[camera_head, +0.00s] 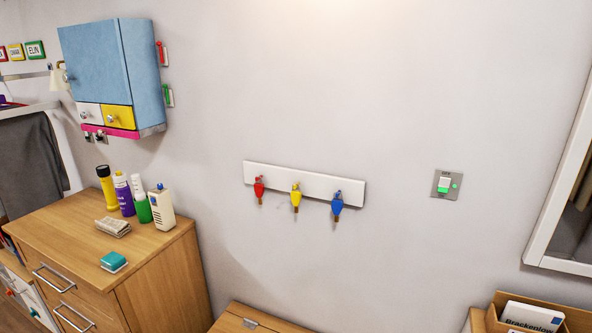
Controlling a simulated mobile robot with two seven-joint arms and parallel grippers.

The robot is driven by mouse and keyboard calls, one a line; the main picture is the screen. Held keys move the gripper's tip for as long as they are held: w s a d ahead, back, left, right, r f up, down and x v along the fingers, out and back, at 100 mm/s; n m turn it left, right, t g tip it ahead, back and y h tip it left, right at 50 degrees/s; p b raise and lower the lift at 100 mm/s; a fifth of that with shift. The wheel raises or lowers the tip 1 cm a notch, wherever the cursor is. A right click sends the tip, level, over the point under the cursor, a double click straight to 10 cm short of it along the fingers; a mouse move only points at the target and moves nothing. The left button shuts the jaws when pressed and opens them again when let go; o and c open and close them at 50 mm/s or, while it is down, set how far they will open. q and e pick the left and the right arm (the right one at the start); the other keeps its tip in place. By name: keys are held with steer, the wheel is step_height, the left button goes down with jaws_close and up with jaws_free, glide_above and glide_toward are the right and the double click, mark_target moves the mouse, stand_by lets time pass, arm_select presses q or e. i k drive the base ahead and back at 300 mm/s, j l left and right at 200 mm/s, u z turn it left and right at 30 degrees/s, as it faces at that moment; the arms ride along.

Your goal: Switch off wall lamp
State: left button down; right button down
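A wall switch (446,185) with a grey metal plate is mounted on the bare wall, right of centre. It has a rocker, white above and green below, a small green spot to its right and small unreadable lettering above. A small cream, lamp-like shade (59,79) hangs at the left beside the blue cabinet; I cannot tell if it is lit. A warm glow falls on the wall at the top, its source out of view. Neither of my grippers is in view.
A white rail (303,185) with red, yellow and blue hooks is left of the switch. A framed panel (566,190) is to its right. A blue cabinet (95,62) hangs above a wooden dresser (150,262) with bottles. An open box (580,320) stands lower right.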

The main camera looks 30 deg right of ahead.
mark_target(444, 183)
steer(key=k+l, duration=0.5)
steer(key=l, duration=0.25)
steer(key=k+l, duration=0.25)
steer(key=l, duration=0.1)
